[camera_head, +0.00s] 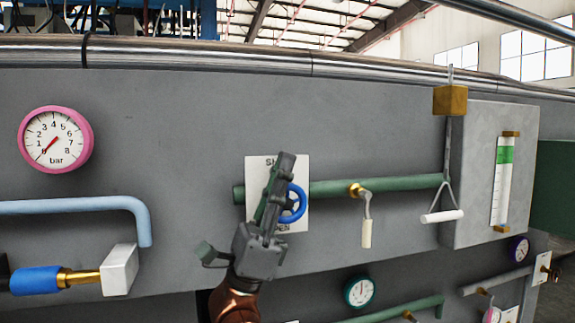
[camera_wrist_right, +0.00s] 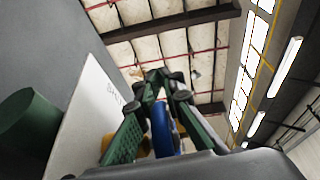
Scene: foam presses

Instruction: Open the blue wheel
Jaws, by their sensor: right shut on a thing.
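The blue wheel (camera_head: 294,203) is mounted on the green pipe in front of a white sign plate (camera_head: 296,168), whose lettering is partly covered. My right gripper (camera_head: 277,195) reaches up from below and is shut on the blue wheel, covering its left part. In the right wrist view the blue wheel (camera_wrist_right: 161,130) shows edge-on between the two green-padded fingers (camera_wrist_right: 155,100), with a brass part behind it. The plate (camera_wrist_right: 90,110) lies to the left there. My left gripper is not in view.
The green pipe (camera_head: 335,187) runs right to a brass valve with a white-handled lever (camera_head: 366,230). A hanging pull handle (camera_head: 442,215) and a grey box (camera_head: 515,125) stand further right. A pink gauge (camera_head: 56,140) and a light-blue pipe (camera_head: 75,206) are at left.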

